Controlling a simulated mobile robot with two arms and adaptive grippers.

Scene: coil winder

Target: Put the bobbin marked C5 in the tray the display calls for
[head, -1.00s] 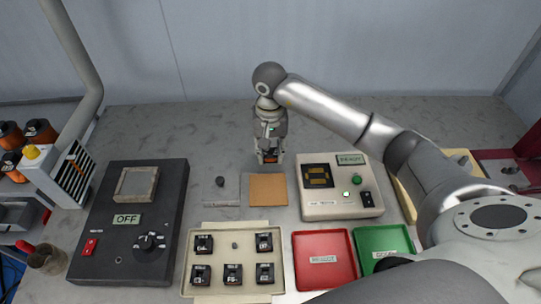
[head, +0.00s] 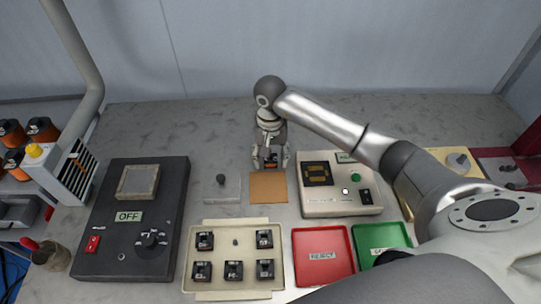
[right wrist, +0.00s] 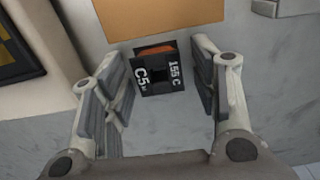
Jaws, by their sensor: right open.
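The bobbin marked C5 (right wrist: 158,72), black with an orange winding, also reads "155 C". In the head view the bobbin (head: 270,163) is just behind the brown pad (head: 268,189). My right gripper (head: 271,163) is open, its fingers on both sides of the bobbin with gaps, as the right wrist view (right wrist: 160,88) shows. The tester's display (head: 318,174) has amber marks too small to read. The red tray (head: 325,280) is labelled REJECT and looks empty. The green tray (head: 382,231) is partly hidden by my arm. My left gripper is out of view.
A cream tray (head: 236,223) holds several black bobbins. A dark control box (head: 106,213) reading OFF stands at left. A small grey block with a knob (head: 221,187) is left of the pad. The bench behind the pad is clear at left.

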